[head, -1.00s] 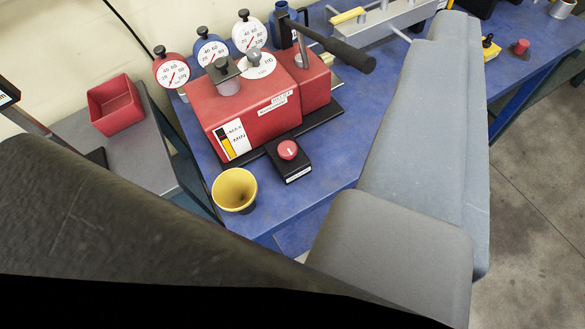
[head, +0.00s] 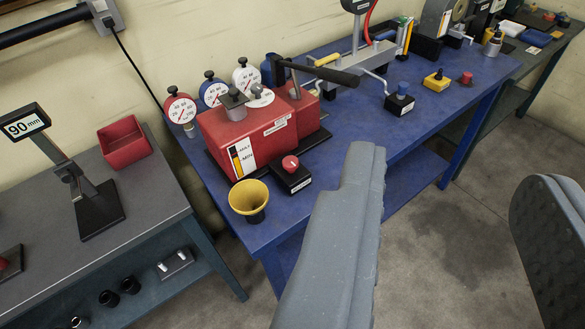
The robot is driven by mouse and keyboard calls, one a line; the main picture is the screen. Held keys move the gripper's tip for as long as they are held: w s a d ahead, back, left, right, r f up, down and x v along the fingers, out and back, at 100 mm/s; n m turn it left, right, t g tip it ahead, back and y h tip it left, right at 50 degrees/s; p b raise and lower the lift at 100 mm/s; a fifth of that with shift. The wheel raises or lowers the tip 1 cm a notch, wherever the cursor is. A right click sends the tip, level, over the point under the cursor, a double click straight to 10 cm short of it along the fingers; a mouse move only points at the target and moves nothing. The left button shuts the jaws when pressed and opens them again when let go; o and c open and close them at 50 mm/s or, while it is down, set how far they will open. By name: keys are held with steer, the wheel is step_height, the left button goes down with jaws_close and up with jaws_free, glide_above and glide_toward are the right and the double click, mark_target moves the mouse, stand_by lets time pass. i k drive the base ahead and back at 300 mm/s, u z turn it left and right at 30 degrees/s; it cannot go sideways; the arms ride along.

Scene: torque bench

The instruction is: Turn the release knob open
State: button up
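A round red knob (head: 290,163) sits on a small black block (head: 293,181) in front of the red pump unit (head: 247,127) on the blue bench. The block has a white label too small to read, so I cannot confirm that this is the release knob. A pale mark shows on the knob's face, but its angle is not clear now. Grey parts of my body fill the lower middle and right edge. I cannot make out my gripper's fingertips, and nothing touches the red knob.
A yellow funnel-like cup (head: 249,198) stands left of the knob block. A dark lever (head: 325,74) reaches over the pump, with several dials (head: 180,110) behind. The grey side bench (head: 155,195) holds a red bin (head: 125,143). Open floor (head: 450,240) lies right.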

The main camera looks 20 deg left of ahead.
mark_target(290, 163)
steer(key=u, duration=0.1)
steer(key=i, duration=0.95)
steer(key=z, duration=0.1)
